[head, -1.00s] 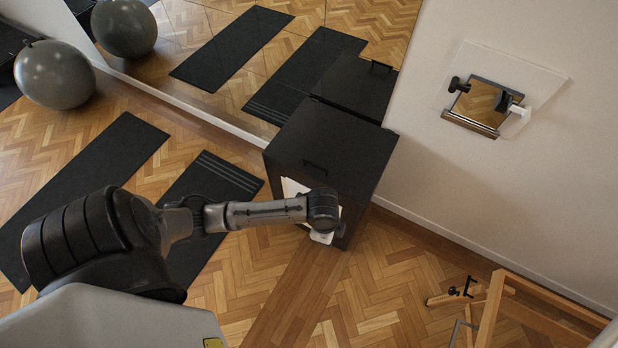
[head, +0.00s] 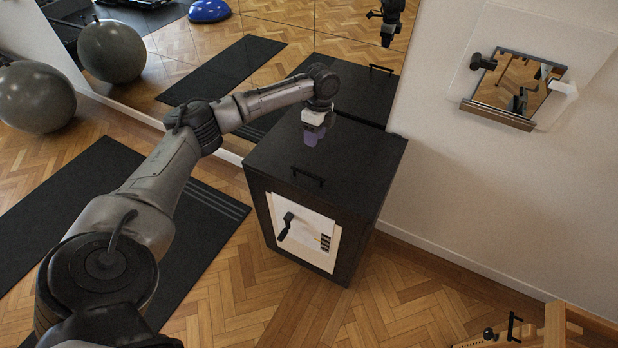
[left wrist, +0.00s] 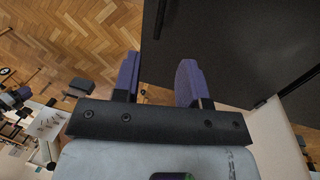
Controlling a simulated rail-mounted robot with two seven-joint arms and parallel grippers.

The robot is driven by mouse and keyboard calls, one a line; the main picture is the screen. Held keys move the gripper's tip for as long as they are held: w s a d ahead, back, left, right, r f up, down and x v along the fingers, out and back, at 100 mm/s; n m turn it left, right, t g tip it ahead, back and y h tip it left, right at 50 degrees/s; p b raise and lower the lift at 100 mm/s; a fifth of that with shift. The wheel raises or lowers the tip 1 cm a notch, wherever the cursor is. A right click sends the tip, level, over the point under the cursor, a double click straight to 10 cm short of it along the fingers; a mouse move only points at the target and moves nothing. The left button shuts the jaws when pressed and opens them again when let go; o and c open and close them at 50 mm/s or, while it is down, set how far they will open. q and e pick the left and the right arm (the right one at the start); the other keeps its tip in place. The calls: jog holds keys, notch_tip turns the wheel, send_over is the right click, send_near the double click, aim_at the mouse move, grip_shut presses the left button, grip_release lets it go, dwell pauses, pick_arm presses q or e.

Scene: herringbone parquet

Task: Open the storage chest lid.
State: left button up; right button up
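The storage chest is a black box against the mirror wall, and its flat lid (head: 345,165) lies closed on top. A black bar handle (head: 307,176) sits near the lid's front edge. My left gripper (head: 312,140) hangs over the lid, behind the handle, with its purple fingers pointing down; I cannot tell whether they touch the lid. In the left wrist view the fingers (left wrist: 158,66) are spread apart with nothing between them. The dark lid (left wrist: 225,45) fills the upper right there, and its handle (left wrist: 161,18) shows ahead of the fingers. My right gripper is not in view.
The mirror (head: 335,25) stands directly behind the chest. A white wall with a framed mirror (head: 515,85) is to the right. Black mats (head: 65,205) and grey exercise balls lie left. A wooden frame (head: 580,325) stands lower right. Parquet in front of the chest is clear.

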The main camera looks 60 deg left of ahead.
pick_arm(q)
jog(key=b, duration=0.4)
send_over(309, 169)
jog(key=s+d, duration=0.2)
jog(key=d, duration=0.2)
notch_tip(309, 169, down, 12)
jog(key=shift+s+r, duration=0.1)
jog(key=shift+s+d+f, duration=0.1)
jog(key=shift+f, duration=0.7)
grip_shut()
